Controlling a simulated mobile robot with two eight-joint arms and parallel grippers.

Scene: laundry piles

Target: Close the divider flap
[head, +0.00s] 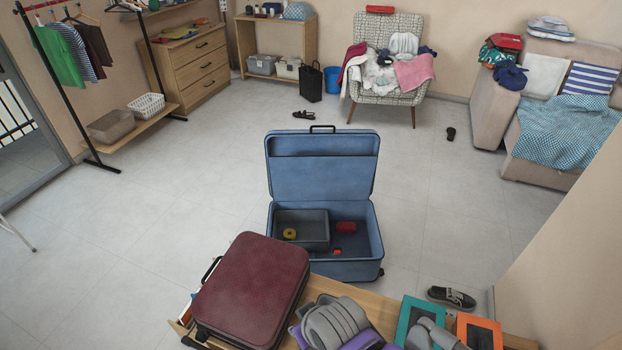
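An open blue suitcase (376,245) stands on the floor in the middle of the head view, its lid (322,172) raised upright at the back. A lighter blue panel covers most of the lid's inside, below a darker strip; I cannot tell whether this panel is the divider flap. In the base, a dark grey bin (303,228) at the left holds a small yellow round item (290,233). Red items (346,227) lie to its right. The base's inside is exposed from above. Neither of my grippers can be made out in this view.
A closed maroon suitcase (252,288) lies on a wooden surface (378,308) in front. Grey and purple items (335,322) and orange and teal boxes (478,332) are beside it. A dark shoe (451,297) lies at right. The floor left of the blue suitcase is clear.

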